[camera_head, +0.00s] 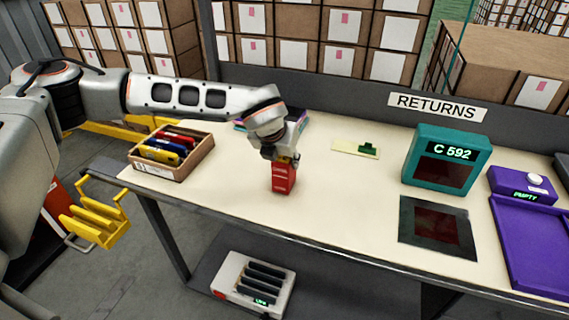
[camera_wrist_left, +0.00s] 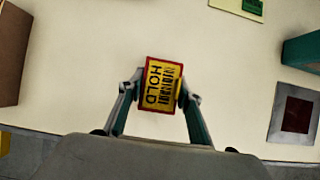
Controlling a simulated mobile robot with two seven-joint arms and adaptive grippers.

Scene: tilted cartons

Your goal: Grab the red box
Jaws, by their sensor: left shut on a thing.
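The red box (camera_head: 284,178) is near the front middle of the table in the head view. In the left wrist view its top (camera_wrist_left: 162,86) shows a yellow label reading HOLD with a barcode, framed by a red edge. My left gripper (camera_head: 282,158) is over the box from above. In the left wrist view its two fingers (camera_wrist_left: 160,92) are shut on opposite sides of the box. The head view does not show clearly whether the box touches the table. My right gripper is not in view.
A carton (camera_head: 198,158) with several coloured items stands on the table at the left. Bare tabletop surrounds the box.

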